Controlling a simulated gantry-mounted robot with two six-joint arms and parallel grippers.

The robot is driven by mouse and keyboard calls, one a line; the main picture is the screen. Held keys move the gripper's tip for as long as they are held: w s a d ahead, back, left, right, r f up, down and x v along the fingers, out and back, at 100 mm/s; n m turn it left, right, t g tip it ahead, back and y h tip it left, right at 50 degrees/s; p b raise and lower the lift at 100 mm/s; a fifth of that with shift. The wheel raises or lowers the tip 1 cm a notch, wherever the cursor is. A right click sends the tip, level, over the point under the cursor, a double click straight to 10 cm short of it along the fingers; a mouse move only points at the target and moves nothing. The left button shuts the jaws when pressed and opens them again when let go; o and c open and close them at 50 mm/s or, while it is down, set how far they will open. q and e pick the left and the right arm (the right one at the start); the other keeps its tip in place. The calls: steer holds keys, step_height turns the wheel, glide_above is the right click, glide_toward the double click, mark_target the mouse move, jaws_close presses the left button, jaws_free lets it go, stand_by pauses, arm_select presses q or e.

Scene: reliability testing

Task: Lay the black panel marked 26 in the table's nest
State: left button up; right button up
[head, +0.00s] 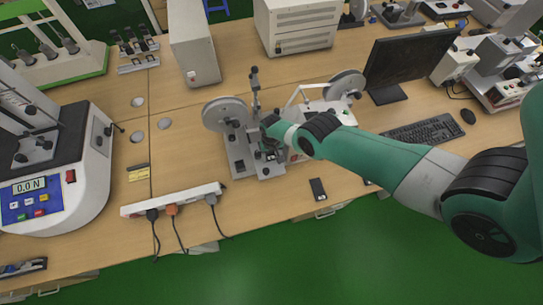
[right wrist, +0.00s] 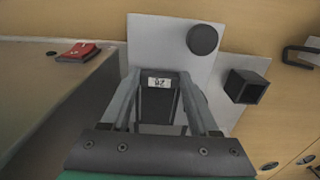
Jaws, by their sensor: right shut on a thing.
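My right gripper (head: 268,150) is over the grey base of a small test rig (head: 240,160), in the middle of the table. In the right wrist view its two fingers (right wrist: 159,88) are shut on a black panel (right wrist: 157,106). The panel has a white label at its far end; the digits look upside down and are consistent with 26. Beyond the panel is a light grey plate (right wrist: 160,40) with a black round knob (right wrist: 202,39). The nest cannot be made out clearly; the gripper and panel cover part of the rig. My left gripper is not in view.
Another small black panel (head: 318,189) lies by the table's front edge. A white power strip (head: 172,200) lies front left. A wheel (head: 226,114) stands on the rig. A square black tube (right wrist: 246,86) is right of the plate. A keyboard (head: 425,131) and monitor (head: 410,62) are farther right.

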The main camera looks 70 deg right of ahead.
steer(key=shift+f, duration=0.15)
steer(key=o, duration=1.4)
step_height(320, 180, up, 7)
steer(key=p, duration=0.7)
